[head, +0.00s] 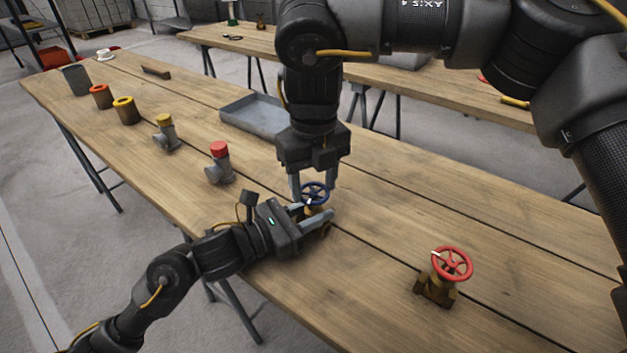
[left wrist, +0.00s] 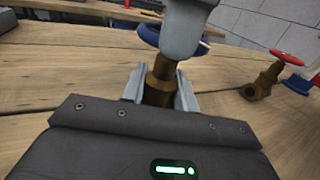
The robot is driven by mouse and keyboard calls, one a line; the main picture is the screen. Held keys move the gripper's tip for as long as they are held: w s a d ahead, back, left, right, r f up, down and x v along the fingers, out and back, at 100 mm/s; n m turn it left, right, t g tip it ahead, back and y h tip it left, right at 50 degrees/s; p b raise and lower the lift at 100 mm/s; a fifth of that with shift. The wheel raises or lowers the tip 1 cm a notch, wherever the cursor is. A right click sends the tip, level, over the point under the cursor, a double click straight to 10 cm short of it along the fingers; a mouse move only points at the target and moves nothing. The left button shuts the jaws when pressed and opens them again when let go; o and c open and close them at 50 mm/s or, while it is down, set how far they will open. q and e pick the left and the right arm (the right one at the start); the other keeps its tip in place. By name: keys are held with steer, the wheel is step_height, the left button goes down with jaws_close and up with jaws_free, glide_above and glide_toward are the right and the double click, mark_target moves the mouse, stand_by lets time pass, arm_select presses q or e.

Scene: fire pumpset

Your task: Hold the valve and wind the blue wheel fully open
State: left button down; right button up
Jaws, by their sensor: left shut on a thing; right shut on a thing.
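The valve with the blue wheel (head: 315,193) stands on the wooden table near its front edge. Its brass body (head: 316,211) is partly hidden by my left gripper (head: 318,219), which comes in low from the left and is shut on it. In the left wrist view the brass body (left wrist: 160,82) sits between the two fingers. My right gripper (head: 311,188) reaches down from above, its fingers shut on the blue wheel. In the left wrist view a pale finger of it covers part of the blue wheel (left wrist: 150,36).
A brass valve with a red wheel (head: 452,262) stands to the right on the table. A pipe fitting with a red cap (head: 219,150), one with a yellow cap (head: 164,121) and a grey tray (head: 250,117) are to the left. The table between the two valves is clear.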

steer(key=n, duration=0.4)
steer(key=shift+n, duration=0.4)
steer(key=n, duration=0.3)
steer(key=shift+n, duration=0.3)
arm_select(q)
steer(key=shift+f, duration=0.1)
arm_select(e)
steer(key=n, duration=1.2)
steer(key=shift+d+n, duration=0.1)
steer(key=shift+n, duration=0.2)
steer(key=n, duration=0.3)
steer(key=shift+n, duration=0.3)
steer(key=n, duration=0.5)
steer(key=shift+w+r, duration=0.1)
steer(key=shift+n, duration=1)
